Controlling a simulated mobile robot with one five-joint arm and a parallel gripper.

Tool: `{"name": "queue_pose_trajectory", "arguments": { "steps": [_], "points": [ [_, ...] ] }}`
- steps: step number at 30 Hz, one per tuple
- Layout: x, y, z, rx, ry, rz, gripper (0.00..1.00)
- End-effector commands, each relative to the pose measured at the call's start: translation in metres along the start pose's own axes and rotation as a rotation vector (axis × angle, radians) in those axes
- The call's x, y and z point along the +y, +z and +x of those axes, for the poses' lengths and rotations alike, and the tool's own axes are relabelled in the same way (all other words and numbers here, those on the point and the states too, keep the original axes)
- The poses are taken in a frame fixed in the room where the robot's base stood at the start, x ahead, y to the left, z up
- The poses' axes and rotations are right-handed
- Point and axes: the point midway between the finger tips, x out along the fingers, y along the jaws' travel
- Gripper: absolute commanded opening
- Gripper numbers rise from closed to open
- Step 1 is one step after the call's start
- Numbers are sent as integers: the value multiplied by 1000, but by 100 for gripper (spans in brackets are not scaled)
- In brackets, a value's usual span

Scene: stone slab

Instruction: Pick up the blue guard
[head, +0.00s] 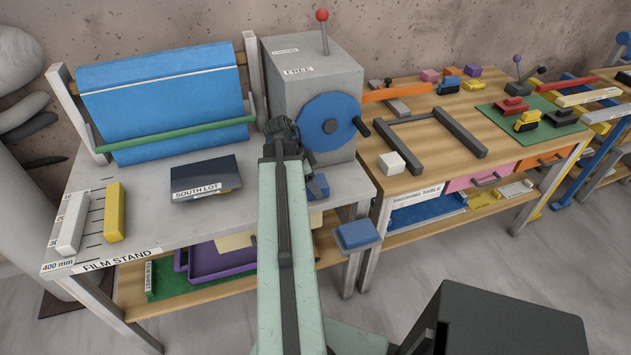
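No label names the blue guard, so I cannot tell for certain which blue piece it is. A small blue piece (316,193) shows on the slab's right end, partly hidden by my arm. A blue pad with a grey underside (357,235) sits lower, just off the slab's right front edge. My gripper (318,183) is small and dark beyond the end of my pale green arm, close to the small blue piece. I cannot tell whether the fingers touch it, or whether they are open.
A grey box (313,75) with a blue crank disc (328,122) stands behind my gripper. A blue roll (165,95), a dark "SOUTH LOT" box (206,178) and a yellow bar (114,212) are left on the slab (150,220). A wooden table (440,160) stands right.

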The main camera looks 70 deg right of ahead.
Motion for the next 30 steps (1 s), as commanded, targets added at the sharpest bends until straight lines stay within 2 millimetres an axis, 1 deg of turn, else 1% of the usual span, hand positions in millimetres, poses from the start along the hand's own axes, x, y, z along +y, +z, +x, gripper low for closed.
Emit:
{"name": "queue_pose_trajectory", "arguments": {
  "steps": [5,12,15,18,30],
  "points": [
    [0,-10,-26,0,0,0,24],
    [0,-30,-74,0,0,-1,24],
    [0,-36,-88,0,0,-1,24],
    [0,-38,-93,0,0,-1,24],
    [0,-36,-91,0,-1,-3,24]
  ]
}}
